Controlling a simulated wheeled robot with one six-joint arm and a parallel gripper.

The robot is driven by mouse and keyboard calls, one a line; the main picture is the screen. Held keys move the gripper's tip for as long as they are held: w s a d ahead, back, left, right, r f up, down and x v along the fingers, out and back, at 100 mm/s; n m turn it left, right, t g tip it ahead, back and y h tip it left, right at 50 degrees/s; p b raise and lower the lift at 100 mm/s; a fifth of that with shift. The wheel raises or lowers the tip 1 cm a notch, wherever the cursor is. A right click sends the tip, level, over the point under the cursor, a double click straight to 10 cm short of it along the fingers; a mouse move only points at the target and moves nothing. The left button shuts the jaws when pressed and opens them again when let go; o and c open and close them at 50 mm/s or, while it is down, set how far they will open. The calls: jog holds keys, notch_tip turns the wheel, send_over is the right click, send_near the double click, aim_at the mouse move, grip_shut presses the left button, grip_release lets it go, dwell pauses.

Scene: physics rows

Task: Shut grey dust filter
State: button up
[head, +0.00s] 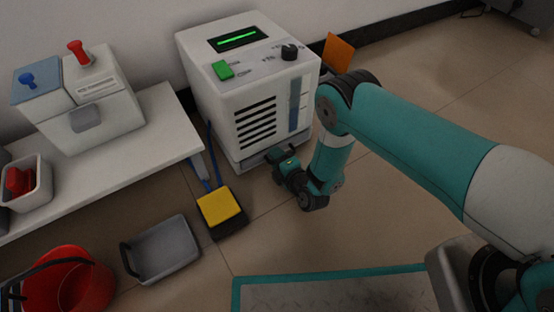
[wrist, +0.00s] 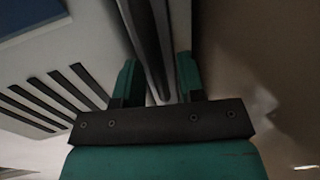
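The grey dust filter (head: 250,162) appears as a low grey piece at the foot of the white machine (head: 215,95), partly hidden behind my gripper. My gripper (head: 275,158) is low at the machine's front right corner. In the wrist view my gripper (wrist: 156,70) has its two teal fingers apart. A long grey edge (wrist: 158,45), likely the filter's, runs between them. I cannot tell whether either finger touches it. How far the filter stands out is hard to tell.
A yellow-topped pad (head: 221,206), a grey dustpan (head: 166,250) and a red bucket (head: 68,285) are on the floor to the left. A white bench (head: 150,150) stands beside the machine. An orange panel (head: 339,53) is behind it.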

jog(key=shift+s+d+r, duration=0.1)
jog(key=shift+s+d+r+p, duration=0.3)
jog(key=shift+s+p, duration=0.2)
jog(key=shift+p, duration=0.65)
jog(key=p+v, duration=0.4)
jog(key=v, duration=0.4)
jog(key=p+v, duration=0.5)
jog(key=v, duration=0.2)
jog(key=shift+s+d+f, duration=0.1)
jog(key=shift+s+d, duration=0.1)
jog(key=shift+s, duration=0.2)
jog(key=shift+w, duration=0.1)
